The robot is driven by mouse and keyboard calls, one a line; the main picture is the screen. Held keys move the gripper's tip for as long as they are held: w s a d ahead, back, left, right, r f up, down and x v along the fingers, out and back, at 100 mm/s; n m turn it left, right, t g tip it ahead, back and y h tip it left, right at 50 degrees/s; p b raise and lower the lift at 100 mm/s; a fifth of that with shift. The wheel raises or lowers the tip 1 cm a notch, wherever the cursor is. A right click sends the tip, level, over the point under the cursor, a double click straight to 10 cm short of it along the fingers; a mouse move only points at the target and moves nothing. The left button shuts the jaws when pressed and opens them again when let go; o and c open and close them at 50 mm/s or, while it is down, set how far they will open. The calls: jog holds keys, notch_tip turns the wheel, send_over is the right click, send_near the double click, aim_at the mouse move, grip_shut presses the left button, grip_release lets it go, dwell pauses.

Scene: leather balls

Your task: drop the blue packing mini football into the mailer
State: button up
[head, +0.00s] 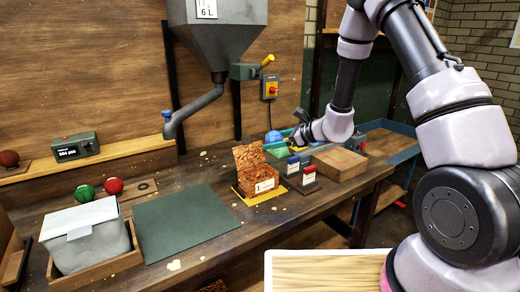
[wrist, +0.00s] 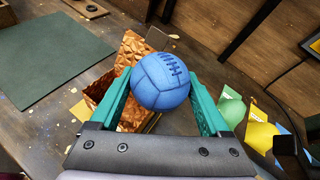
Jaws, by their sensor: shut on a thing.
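The blue mini football (wrist: 161,82), with dark lacing, is held between the teal fingers of my gripper (wrist: 163,90). In the head view the football (head: 273,136) shows small at the tip of my gripper (head: 280,140), behind and right of the mailer. The copper, quilted pouch with a white label, which looks like the mailer (head: 262,186), stands on a yellow mat with its flap raised. In the wrist view the mailer (wrist: 131,52) is beyond and left of the football, partly hidden by it and a finger. The football's exact height is unclear.
Small red and blue labelled blocks (head: 300,170) and a wooden box (head: 340,163) stand right of the mailer. A dark green mat (head: 185,222) lies clear at left. A pale bag (head: 85,235) sits in a wooden tray. Green and red balls (head: 113,186) lie behind it.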

aim_at(259, 171)
jog(key=shift+s+a+f+n+g+y, duration=0.15)
jog(key=shift+s+a+f+n+g, duration=0.25)
jog(key=shift+a+f, duration=0.7)
jog(key=shift+s+a+f+n+g+y, duration=0.35)
jog(key=shift+a+f, duration=0.4)
jog(key=shift+f, duration=0.7)
jog(key=shift+s+a+f+n+g, duration=0.25)
jog(key=shift+s+a+f, duration=0.2)
jog(key=shift+a+f, duration=0.65)
jog(key=shift+d+f, duration=0.15)
jog(key=shift+f, duration=0.2)
jog(key=shift+f, duration=0.65)
jog(key=shift+s+d+f, duration=0.1)
jog(key=shift+s+f, duration=0.05)
jog(key=shift+f, duration=0.55)
jog(key=o, duration=1.3)
jog(key=shift+f, duration=0.1)
jog(key=v, duration=1.1)
jog(key=shift+r, duration=0.2)
